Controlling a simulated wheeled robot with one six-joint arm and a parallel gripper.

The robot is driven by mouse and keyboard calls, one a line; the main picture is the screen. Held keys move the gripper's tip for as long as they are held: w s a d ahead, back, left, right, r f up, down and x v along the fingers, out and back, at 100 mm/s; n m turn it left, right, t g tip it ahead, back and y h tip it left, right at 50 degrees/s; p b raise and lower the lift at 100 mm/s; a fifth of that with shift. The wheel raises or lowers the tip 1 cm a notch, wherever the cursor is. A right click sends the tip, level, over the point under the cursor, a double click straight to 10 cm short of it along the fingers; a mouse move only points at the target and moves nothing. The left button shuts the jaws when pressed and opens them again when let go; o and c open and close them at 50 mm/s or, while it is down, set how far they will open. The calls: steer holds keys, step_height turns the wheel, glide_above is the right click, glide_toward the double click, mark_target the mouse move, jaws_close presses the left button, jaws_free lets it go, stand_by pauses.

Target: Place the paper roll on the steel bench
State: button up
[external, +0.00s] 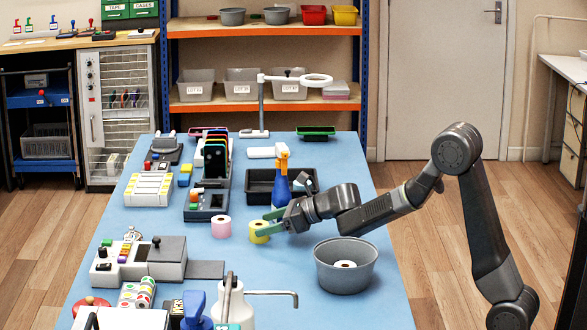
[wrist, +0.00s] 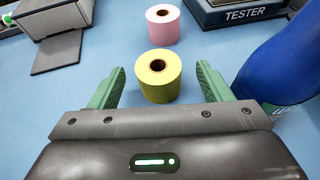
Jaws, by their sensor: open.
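A yellow paper roll (external: 258,232) stands upright on the blue tabletop (external: 240,285). It also shows in the wrist view (wrist: 159,84). My gripper (external: 268,224) is open and low over the table, its green fingers on either side of the yellow roll, with a gap visible on each side in the wrist view (wrist: 160,72). A pink roll (external: 221,227) stands just left of the yellow one and behind it in the wrist view (wrist: 163,27). A white roll (external: 345,265) lies in a grey bowl (external: 346,281). I cannot identify a steel bench for certain.
A blue spray bottle (external: 281,188) stands close behind my gripper; its blue body is near the right finger in the wrist view (wrist: 285,65). A tester (external: 205,207) and a grey machine (external: 138,260) stand to the left. A black tray (external: 265,187) lies behind.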

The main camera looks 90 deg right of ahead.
mark_target(252, 229)
steer(key=shift+x, duration=2.65)
steer(key=shift+s+f, duration=0.1)
steer(key=shift+f, duration=0.05)
steer(key=c, duration=1.2)
steer(key=shift+o, duration=0.2)
